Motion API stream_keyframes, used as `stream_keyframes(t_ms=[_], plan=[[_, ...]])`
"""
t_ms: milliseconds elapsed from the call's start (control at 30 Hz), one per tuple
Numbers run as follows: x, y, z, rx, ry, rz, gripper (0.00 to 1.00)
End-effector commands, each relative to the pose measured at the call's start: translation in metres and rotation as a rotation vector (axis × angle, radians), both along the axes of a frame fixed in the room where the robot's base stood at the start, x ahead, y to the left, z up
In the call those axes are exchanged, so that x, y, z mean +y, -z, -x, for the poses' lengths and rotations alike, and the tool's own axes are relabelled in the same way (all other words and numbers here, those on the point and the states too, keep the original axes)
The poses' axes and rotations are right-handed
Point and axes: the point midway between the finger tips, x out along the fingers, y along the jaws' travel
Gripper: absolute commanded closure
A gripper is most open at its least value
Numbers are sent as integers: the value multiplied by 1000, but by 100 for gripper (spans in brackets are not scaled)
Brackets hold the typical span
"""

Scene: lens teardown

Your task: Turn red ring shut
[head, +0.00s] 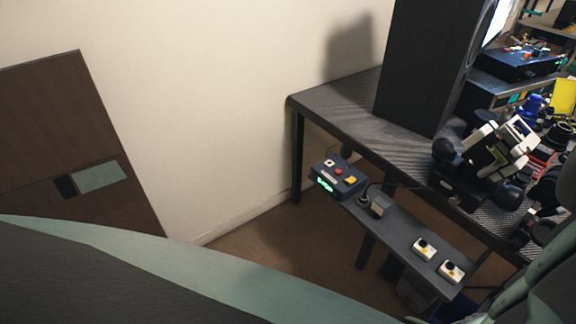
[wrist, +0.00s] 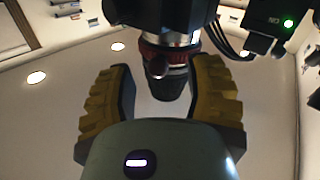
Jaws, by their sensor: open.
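In the wrist view a dark cylindrical lens-like body (wrist: 175,12) comes down from the top, with a silver band below it. A dark red ring (wrist: 163,54) sits around it just under the silver band, and a narrower black end (wrist: 163,86) is below the ring. My gripper (wrist: 163,72) is open, with a yellow ribbed finger on each side of the black end. Gaps show between both fingers and the black end. I cannot pick out the red ring or my gripper in the head view.
A black box with a green light (wrist: 270,25) and cables hang close to the right finger. In the head view a dark bench (head: 340,108) carries crowded equipment at right. A low shelf (head: 400,234) holds a control box (head: 340,180) and small switch boxes.

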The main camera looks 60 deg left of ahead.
Motion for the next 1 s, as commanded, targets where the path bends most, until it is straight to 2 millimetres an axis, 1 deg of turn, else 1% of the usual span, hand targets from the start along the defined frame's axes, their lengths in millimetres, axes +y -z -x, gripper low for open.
stream_keyframes(t_ms=[33, 400, 600, 800, 1000], plan=[[4, 0, 6, -1, 2, -1, 48], [39, 0, 51, 1, -1, 1, 48], [55, 1, 70, 1, -2, -1, 48], [60, -1, 77, -2, -1, 2, 48], [60, -2, 77, -3, -1, 2, 48]])
